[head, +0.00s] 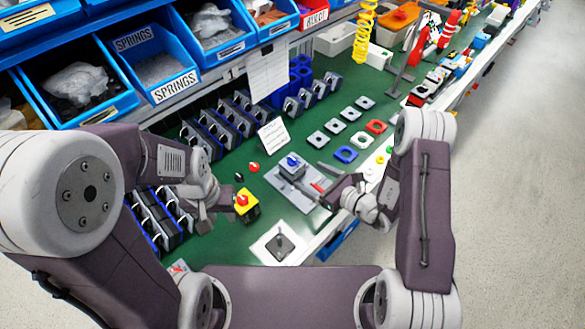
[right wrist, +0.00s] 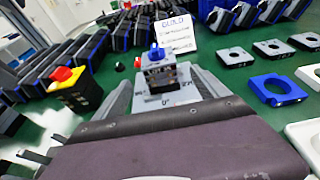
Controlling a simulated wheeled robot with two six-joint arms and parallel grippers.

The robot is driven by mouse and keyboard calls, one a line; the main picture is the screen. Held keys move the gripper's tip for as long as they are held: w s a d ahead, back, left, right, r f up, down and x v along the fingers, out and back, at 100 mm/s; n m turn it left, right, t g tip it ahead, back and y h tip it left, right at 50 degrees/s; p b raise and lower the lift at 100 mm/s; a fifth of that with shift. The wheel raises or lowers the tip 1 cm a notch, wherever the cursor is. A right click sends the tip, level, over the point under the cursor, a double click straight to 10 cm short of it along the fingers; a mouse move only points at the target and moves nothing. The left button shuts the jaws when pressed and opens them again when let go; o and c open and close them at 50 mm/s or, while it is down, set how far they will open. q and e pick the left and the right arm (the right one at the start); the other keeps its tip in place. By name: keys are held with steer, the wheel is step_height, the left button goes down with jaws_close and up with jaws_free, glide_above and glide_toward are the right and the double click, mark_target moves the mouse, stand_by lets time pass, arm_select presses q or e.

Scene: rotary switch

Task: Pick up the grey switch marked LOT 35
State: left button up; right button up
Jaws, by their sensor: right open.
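A grey switch with a blue knob (head: 291,167) stands upright on a grey plate (head: 298,197) in the head view. It also shows in the right wrist view as a grey and black block with a blue knob (right wrist: 158,70). I cannot read any LOT marking on it. My right gripper (head: 325,190) is beside this switch, at its lower right. In the right wrist view its two fingers (right wrist: 165,88) are apart, with the switch seen between them and nothing held. My left gripper (head: 215,200) is left of a yellow and black switch with a red knob (head: 244,204); its jaw opening is unclear.
A white card (head: 273,135) stands behind the grey switch. Rows of dark switches (head: 212,128) stand at the left and back. Several square plates and a blue ring plate (head: 345,155) lie to the right. Another plate (head: 280,243) lies at the front edge.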

mark_target(292, 157)
steer(key=x, duration=0.3)
steer(key=shift+b, duration=0.4)
steer(key=shift+x, duration=0.8)
steer(key=x, duration=0.4)
steer(key=shift+a+r+b, duration=0.15)
steer(key=shift+a+b, duration=0.05)
steer(key=shift+b, duration=0.2)
steer(key=shift+w+a, duration=0.15)
steer(key=shift+w, duration=0.1)
steer(key=c, duration=0.4)
jaws_close()
steer(key=shift+r, duration=0.65)
step_height(292, 157, up, 3)
steer(key=shift+r, duration=0.2)
steer(key=s+d+r, duration=0.6)
steer(key=d, duration=0.4)
steer(key=shift+r, duration=0.2)
steer(key=shift+d, duration=0.1)
